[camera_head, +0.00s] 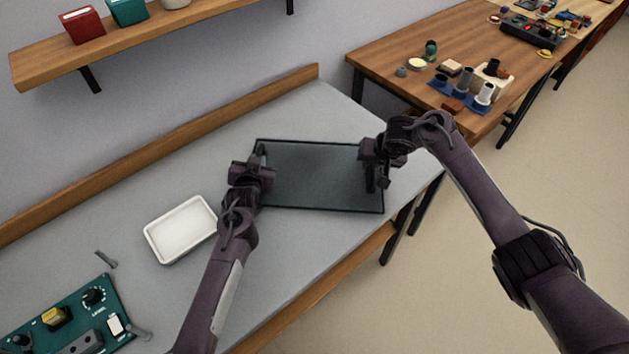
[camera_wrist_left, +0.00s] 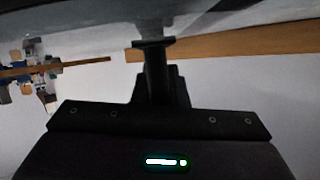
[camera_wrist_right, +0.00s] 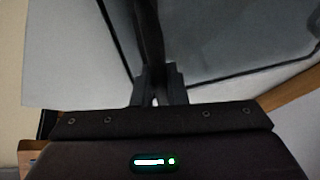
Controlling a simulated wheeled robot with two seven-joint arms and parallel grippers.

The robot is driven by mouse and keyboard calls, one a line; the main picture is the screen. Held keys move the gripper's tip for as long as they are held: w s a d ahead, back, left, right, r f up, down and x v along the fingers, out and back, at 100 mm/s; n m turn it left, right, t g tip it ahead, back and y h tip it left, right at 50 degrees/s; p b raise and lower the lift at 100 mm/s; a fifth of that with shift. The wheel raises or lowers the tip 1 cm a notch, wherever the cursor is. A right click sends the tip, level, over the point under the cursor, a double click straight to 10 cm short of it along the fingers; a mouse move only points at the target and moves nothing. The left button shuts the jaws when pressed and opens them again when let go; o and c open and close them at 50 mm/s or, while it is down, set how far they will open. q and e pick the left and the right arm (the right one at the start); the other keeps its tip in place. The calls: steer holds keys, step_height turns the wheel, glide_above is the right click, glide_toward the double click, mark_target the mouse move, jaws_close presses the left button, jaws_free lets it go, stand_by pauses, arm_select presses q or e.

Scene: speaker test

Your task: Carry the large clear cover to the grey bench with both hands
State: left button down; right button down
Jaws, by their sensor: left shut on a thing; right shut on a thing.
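The large clear cover (camera_head: 315,178) is a dark-tinted see-through rectangle with a black rim, over the grey bench (camera_head: 300,110) in the head view. My left gripper (camera_head: 260,168) is shut on its left side and my right gripper (camera_head: 372,165) is shut on its right side. The cover fills much of the upper part of the right wrist view (camera_wrist_right: 240,35), where dark fingers (camera_wrist_right: 157,85) meet at its edge. In the left wrist view the fingers (camera_wrist_left: 155,65) are closed together. I cannot tell whether the cover touches the bench.
A white tray (camera_head: 181,230) stands on the bench left of the cover. A green panel with knobs (camera_head: 112,298) lies at the front left. A wooden table (camera_head: 400,50) with several small items stands at the back right. A shelf (camera_head: 130,40) hangs above.

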arm_select(q)
steer(key=shift+f+b, duration=0.5)
steer(key=shift+f, duration=0.25)
arm_select(e)
steer(key=shift+f, duration=0.65)
arm_select(q)
steer(key=c, duration=1.9)
jaws_free()
steer(key=shift+f, duration=0.2)
arm_select(e)
steer(key=c, duration=1.9)
jaws_free()
steer(key=shift+f, duration=0.2)
arm_select(q)
steer(key=o, duration=0.5)
steer(key=shift+s+r, duration=0.1)
steer(key=shift+r, duration=0.1)
steer(key=shift+c, duration=0.2)
arm_select(e)
steer(key=o, duration=0.4)
steer(key=shift+r, duration=0.15)
steer(key=shift+o, duration=0.2)
arm_select(q)
steer(key=shift+s, duration=0.1)
